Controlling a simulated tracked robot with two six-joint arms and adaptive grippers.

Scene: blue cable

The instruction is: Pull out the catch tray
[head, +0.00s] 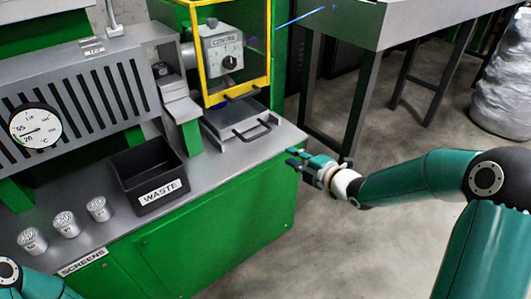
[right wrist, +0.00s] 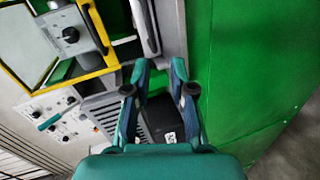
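The catch tray (head: 226,119) is a flat grey metal tray with a dark bar handle (head: 252,130). It sits low under the yellow-framed guard in the head view. What looks like its handle shows at the top of the right wrist view (right wrist: 154,27). My right gripper (head: 291,157) is to the right of and nearer than the handle, beside the bench edge, and apart from it. In the right wrist view its two fingers (right wrist: 157,88) are spread with nothing held between them. My left gripper is out of view; only a bit of my left arm shows.
A black WASTE bin (head: 150,180) stands on the bench left of the tray. Several metal screen cups (head: 66,224) stand at the front left. A grey table (head: 420,22) is behind on the right. The floor right of the green cabinet (head: 215,240) is clear.

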